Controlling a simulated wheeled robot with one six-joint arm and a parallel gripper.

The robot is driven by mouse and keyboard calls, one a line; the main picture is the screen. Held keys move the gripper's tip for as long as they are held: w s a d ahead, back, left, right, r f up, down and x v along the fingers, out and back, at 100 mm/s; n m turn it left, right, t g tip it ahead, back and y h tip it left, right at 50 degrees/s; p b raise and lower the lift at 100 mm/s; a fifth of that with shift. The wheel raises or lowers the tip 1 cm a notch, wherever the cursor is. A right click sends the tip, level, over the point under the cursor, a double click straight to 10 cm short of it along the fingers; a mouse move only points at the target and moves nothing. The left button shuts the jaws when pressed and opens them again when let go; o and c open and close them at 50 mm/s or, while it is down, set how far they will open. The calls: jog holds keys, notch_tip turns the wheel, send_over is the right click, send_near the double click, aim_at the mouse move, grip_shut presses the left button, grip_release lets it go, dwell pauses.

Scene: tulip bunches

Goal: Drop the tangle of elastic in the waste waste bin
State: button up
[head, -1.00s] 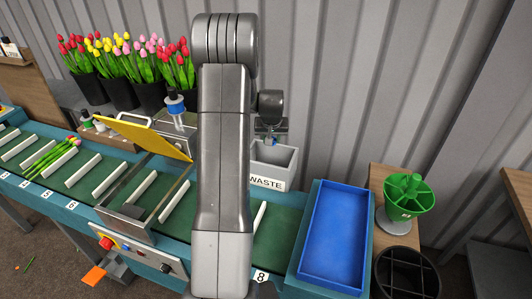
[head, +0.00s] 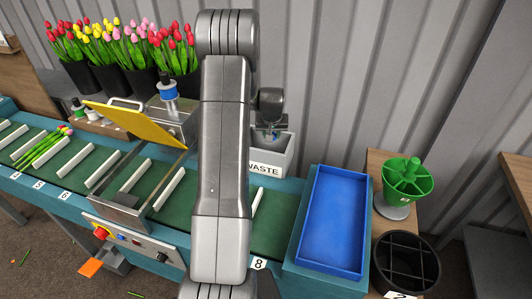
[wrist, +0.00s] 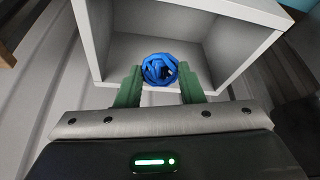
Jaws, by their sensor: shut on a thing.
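In the wrist view, my gripper (wrist: 160,86) is shut on the blue tangle of elastic (wrist: 160,68), holding it between its green fingers. The tangle is a loose ring of blue strands. Behind it in that view is the open mouth of the light grey waste bin (wrist: 93,40); whether the tangle is inside the rim or just above it I cannot tell. In the head view the bin, marked WASTE (head: 272,164), stands behind the conveyor, partly hidden by my arm. My gripper (head: 270,133) shows small and dark over the bin there.
A blue tray (head: 333,220) sits at the conveyor's right end. A green divided holder (head: 407,180) and a black divided bucket (head: 405,268) stand to its right. A raised yellow guard (head: 137,122) is left of my arm. Tulip buckets (head: 140,82) stand behind. A ribbed wall is close behind the bin.

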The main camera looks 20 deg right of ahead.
jog(key=o, duration=1)
jog(key=shift+o, duration=0.2)
jog(key=b+v, duration=0.2)
jog(key=v, duration=1.1)
jog(key=shift+r, duration=0.4)
jog(key=shift+s, duration=0.15)
jog(key=p+x, duration=0.2)
jog(key=x, duration=1.1)
jog(key=shift+f, duration=0.4)
jog(key=shift+w+r+p, duration=0.25)
jog(key=shift+r+p, duration=0.1)
jog(key=shift+r, duration=0.25)
jog(key=shift+s+r, duration=0.1)
jog(key=shift+r, duration=0.45)
